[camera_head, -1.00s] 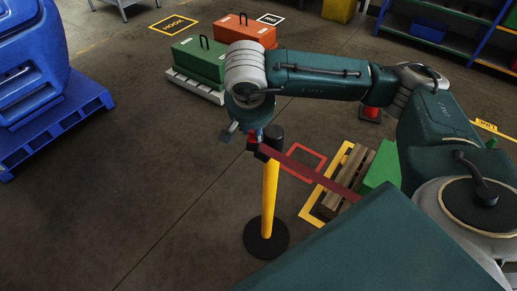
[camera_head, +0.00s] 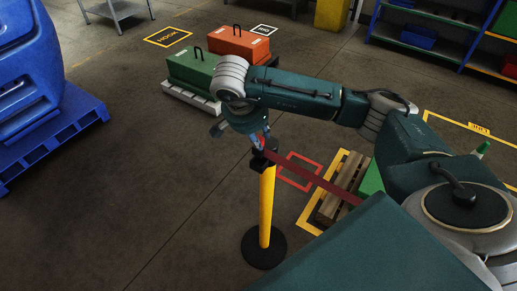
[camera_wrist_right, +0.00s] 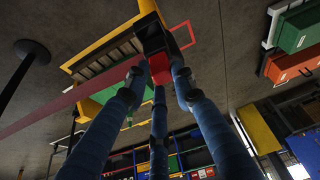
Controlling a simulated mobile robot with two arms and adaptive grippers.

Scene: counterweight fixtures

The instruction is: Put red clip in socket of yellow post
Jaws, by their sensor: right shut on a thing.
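The yellow post (camera_head: 267,210) stands upright on a round black base, with a black head (camera_head: 259,164) on top. My right gripper (camera_head: 263,146) is at the post's head, its blue fingers pointing down. In the right wrist view its fingers (camera_wrist_right: 158,80) are shut on the red clip (camera_wrist_right: 160,67), which lies against the black head (camera_wrist_right: 152,36). A dark red belt (camera_head: 315,180) runs from the clip toward the lower right. I cannot tell whether the clip is seated in the socket. My left gripper is not in view.
A wooden pallet (camera_head: 341,190) inside yellow floor marking lies right of the post. Green (camera_head: 192,70) and orange (camera_head: 239,44) boxes stand behind my arm. A blue pallet (camera_head: 60,130) is at left. The floor left of the post is clear.

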